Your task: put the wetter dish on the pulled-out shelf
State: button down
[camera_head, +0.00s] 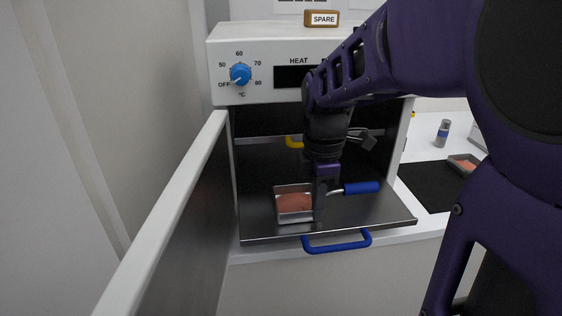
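A small metal dish (284,218) with reddish-brown contents stands on the pulled-out shelf (262,230), left of its middle. The shelf is dark metal with a blue front handle (337,245). My gripper (319,207) points down at the dish's right wall, with its fingers at or very near that wall. I cannot tell whether they are shut on it. A second dish (464,162) with similar reddish contents sits on the black mat (430,192) at the right. I cannot tell from this view which dish is wetter.
The oven door (180,225) stands open at the left. A blue grip (361,188) with a metal rod lies over the shelf right of my gripper. A yellow handle (293,142) shows inside. A blue knob (240,73) is above.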

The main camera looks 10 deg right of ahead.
jog(key=shift+f, duration=0.15)
jog(key=c, duration=1.1)
grip_release()
notch_tip(320, 180, up, 12)
jog(key=p, duration=1)
jog(key=shift+r, duration=0.2)
